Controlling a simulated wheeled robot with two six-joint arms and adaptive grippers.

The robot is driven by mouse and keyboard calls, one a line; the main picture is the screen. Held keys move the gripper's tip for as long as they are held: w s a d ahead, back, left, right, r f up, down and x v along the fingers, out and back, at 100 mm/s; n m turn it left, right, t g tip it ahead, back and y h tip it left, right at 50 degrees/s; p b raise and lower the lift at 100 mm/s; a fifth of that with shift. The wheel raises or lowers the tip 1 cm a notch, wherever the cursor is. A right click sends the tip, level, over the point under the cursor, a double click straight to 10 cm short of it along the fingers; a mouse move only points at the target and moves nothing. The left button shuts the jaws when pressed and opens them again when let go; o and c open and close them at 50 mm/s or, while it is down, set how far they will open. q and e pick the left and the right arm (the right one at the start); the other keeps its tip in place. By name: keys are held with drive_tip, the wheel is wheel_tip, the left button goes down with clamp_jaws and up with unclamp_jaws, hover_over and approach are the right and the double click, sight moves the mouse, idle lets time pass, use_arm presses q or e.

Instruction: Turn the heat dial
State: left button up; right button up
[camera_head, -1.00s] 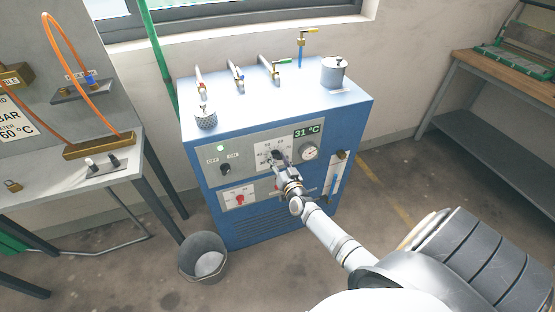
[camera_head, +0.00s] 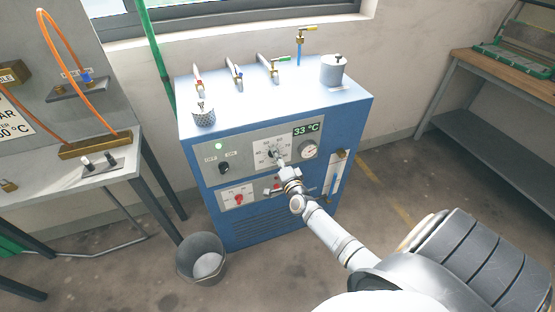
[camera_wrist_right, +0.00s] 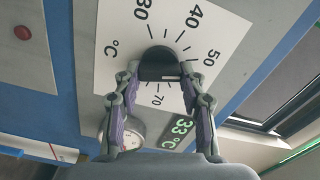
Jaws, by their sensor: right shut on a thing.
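The heat dial is a dark round knob on a white scale plate in the front panel of a blue machine (camera_head: 255,220). In the right wrist view the dial (camera_wrist_right: 158,62) sits at the centre of the scale plate (camera_wrist_right: 215,30), marked 30, 40, 50, 70 and °C. My right gripper (camera_wrist_right: 160,80) is shut on the dial, one finger on each side of it. In the head view my right gripper (camera_head: 279,161) covers part of the dial and plate. A green display (camera_head: 306,129) reads 33 °C. My left gripper is not in view.
A round gauge (camera_head: 309,150) is right of the dial, and a black switch (camera_head: 224,168) and red knob (camera_head: 239,199) are left of it. Valves and a pot (camera_head: 334,70) stand on top. A bucket (camera_head: 201,260) is on the floor in front.

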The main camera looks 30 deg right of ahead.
drive_tip(key=shift+f+m+b, duration=0.15)
drive_tip(key=shift+m+b, duration=0.4)
drive_tip(key=shift+m, duration=1.5)
drive_tip(key=shift+f+m+b, duration=0.1)
drive_tip(key=shift+m+b, duration=0.4)
drive_tip(key=shift+m, duration=1.55)
drive_tip(key=o, duration=1.1)
drive_tip(key=shift+o, duration=0.2)
drive_tip(key=shift+s, duration=0.1)
drive_tip(key=v, duration=1.2)
